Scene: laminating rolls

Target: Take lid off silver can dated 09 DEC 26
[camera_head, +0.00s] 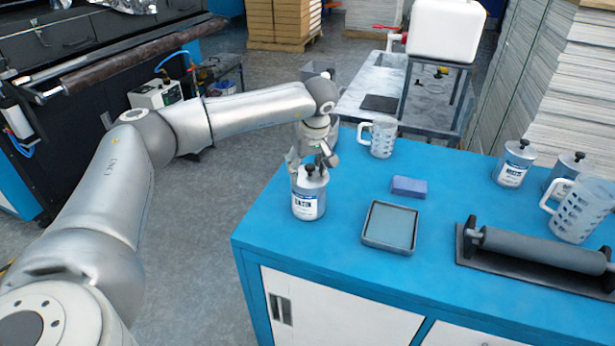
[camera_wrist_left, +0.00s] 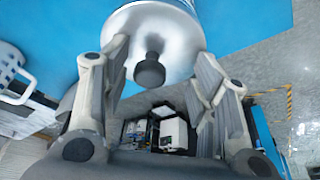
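A silver can (camera_head: 309,199) with a white and blue label and a black-knobbed lid stands upright near the left edge of the blue cabinet top. Its label print is too small to read surely. My left gripper (camera_head: 313,165) is just behind and above this can. In the left wrist view, the gripper (camera_wrist_left: 160,75) is open, with its fingers on either side of the lid (camera_wrist_left: 175,32) and the black knob (camera_wrist_left: 149,72) between them, untouched. My right gripper is out of view.
On the blue top (camera_head: 340,243) are a clear jug (camera_head: 379,139), a blue block (camera_head: 409,187), a shallow grey tray (camera_head: 390,227), a roller on a dark base (camera_head: 530,249) and a second jug (camera_head: 581,209). Bare surface lies around the can's front and right.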

